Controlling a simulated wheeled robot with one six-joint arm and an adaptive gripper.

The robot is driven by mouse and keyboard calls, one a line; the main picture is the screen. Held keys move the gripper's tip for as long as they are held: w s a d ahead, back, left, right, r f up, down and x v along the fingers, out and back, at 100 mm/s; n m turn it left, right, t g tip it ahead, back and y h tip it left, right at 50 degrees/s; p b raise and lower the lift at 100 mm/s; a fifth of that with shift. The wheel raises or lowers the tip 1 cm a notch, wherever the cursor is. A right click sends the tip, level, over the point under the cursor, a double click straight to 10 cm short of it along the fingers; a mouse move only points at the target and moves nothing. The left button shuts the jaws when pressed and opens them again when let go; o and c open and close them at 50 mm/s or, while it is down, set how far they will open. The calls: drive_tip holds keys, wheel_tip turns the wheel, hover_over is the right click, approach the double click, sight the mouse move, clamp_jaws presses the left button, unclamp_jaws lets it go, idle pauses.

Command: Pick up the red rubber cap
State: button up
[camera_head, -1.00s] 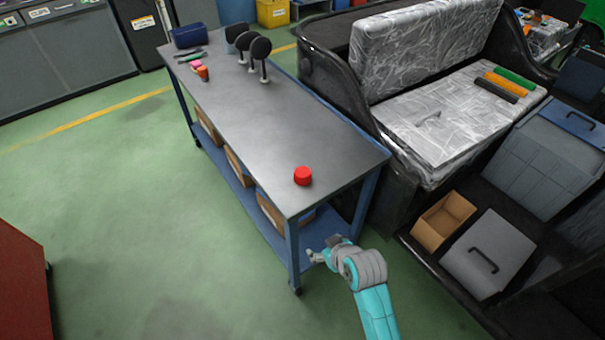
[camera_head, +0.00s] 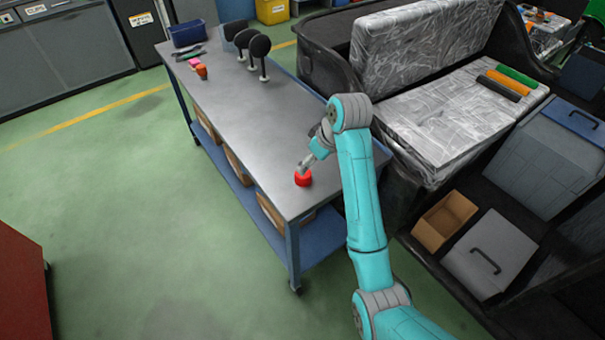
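The red rubber cap (camera_head: 303,180) stands on the grey top of the workbench (camera_head: 248,138), near its front end. My gripper (camera_head: 304,167) is right at the cap, its fingers over the cap's upper part from above and behind. The fingers hide part of the cap's top. The fingers are too small in view to tell whether they are open or shut, or whether they touch the cap.
Black round-headed mirrors (camera_head: 259,46), a blue case (camera_head: 187,33) and small pink and orange items (camera_head: 196,65) stand at the bench's far end. The rickshaw's wrapped seat (camera_head: 440,120) is close on the right. An open cardboard box (camera_head: 443,222) lies nearby. The bench's middle is clear.

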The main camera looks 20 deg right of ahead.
sight(308, 178)
drive_tip(key=x, duration=0.5)
drive_tip(key=shift+f, duration=0.1)
drive_tip(key=shift+w+x, duration=0.15)
drive_tip(key=shift+x, duration=1.2)
drive_tip(key=shift+w+x, duration=0.15)
drive_tip(key=shift+x, duration=1.2)
drive_tip(key=shift+d, duration=0.1)
drive_tip(key=c, duration=1)
